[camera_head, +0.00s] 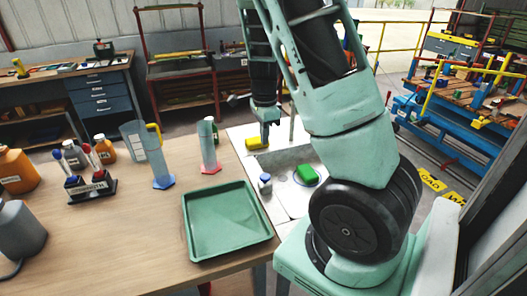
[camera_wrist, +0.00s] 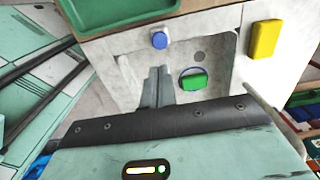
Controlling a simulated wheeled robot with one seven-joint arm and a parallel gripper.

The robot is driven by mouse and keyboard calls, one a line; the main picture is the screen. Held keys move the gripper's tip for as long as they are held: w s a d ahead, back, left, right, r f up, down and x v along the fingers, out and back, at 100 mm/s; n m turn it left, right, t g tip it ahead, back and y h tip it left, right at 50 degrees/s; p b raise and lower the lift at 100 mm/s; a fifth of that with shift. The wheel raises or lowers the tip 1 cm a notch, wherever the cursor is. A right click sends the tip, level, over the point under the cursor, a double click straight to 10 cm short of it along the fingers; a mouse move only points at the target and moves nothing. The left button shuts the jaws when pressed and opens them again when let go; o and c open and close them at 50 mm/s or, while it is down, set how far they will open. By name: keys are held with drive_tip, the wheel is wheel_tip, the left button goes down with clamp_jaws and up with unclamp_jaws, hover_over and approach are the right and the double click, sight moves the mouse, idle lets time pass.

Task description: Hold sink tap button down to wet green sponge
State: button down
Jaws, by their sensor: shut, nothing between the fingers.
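The green sponge (camera_head: 306,175) lies in the pale sink basin (camera_head: 283,160), over a blue ring mark; it also shows in the wrist view (camera_wrist: 194,82). A small blue-topped knob, which looks like the tap button (camera_head: 264,178), stands at the sink's near left edge. It is also in the wrist view (camera_wrist: 159,40). My gripper (camera_head: 265,138) is shut and empty. It is in the air above the sink's far side, near the yellow sponge in the picture and apart from the button. In the wrist view its fingertips (camera_wrist: 158,72) point toward the basin, between button and green sponge.
A yellow sponge (camera_head: 257,143) rests on the sink's far left rim. A green tray (camera_head: 228,218) lies on the wooden table (camera_head: 130,240) beside the sink. Cylinders (camera_head: 208,146) and bottles stand farther left. My arm covers the sink's right side.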

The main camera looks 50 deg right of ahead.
sight(265, 178)
wheel_tip(265, 178, down, 13)
drive_tip(key=shift+r, duration=0.1)
idle(0.3)
wheel_tip(265, 178, down, 2)
drive_tip(key=shift+s+f+b, duration=0.1)
drive_tip(key=shift+f+b, duration=0.05)
drive_tip(key=shift+b, duration=0.55)
drive_tip(key=shift+s+a+f, duration=0.15)
drive_tip(key=shift+f, duration=0.1)
drive_tip(key=shift+a+f, duration=0.1)
idle(0.8)
drive_tip(key=shift+r+p, duration=0.3)
drive_tip(key=shift+r, duration=0.15)
wheel_tip(265, 178, up, 14)
drive_tip(key=p, duration=0.2)
drive_tip(key=shift+w+d, duration=0.2)
drive_tip(key=shift+d, duration=0.05)
